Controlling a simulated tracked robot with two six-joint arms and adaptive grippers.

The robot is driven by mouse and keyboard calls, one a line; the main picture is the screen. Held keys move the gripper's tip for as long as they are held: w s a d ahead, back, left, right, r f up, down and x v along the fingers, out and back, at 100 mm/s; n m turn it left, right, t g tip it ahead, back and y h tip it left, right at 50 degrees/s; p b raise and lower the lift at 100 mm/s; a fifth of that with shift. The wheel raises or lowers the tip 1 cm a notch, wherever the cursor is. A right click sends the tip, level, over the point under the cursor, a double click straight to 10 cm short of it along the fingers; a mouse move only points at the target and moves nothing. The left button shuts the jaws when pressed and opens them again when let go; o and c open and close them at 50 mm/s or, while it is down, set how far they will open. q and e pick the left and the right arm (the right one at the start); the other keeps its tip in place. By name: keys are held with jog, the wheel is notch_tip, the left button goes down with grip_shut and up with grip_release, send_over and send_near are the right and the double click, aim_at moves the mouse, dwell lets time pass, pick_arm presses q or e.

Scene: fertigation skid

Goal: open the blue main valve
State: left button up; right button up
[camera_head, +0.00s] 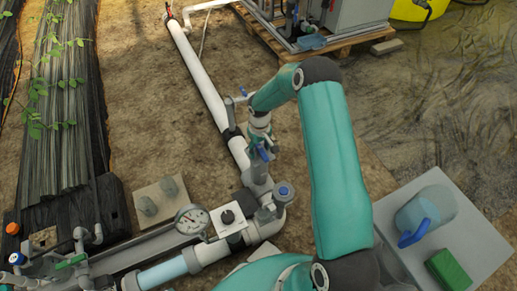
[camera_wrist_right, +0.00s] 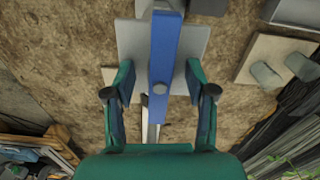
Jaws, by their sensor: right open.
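The blue main valve shows as a long blue lever (camera_wrist_right: 163,55) in the right wrist view, pointing up the picture. In the head view a blue part (camera_head: 263,153) shows at the white pipe, partly hidden by my gripper. My right gripper (camera_head: 262,158) is over the valve, pointing down. In the wrist view my right gripper (camera_wrist_right: 160,68) is open, one finger on each side of the lever, with a visible gap at both sides. I cannot tell how deep the lever sits between the fingers. My left gripper is not in view.
A pressure gauge (camera_head: 190,219) and a blue-capped fitting (camera_head: 284,191) stand close by on the pipework. A grey table (camera_head: 475,238) at right holds a blue-handled jug (camera_head: 427,212) and a green block (camera_head: 448,269). A long white pipe (camera_head: 200,80) runs back over bare soil.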

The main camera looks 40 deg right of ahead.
notch_tip(320, 180, up, 10)
jog(key=p, duration=0.6)
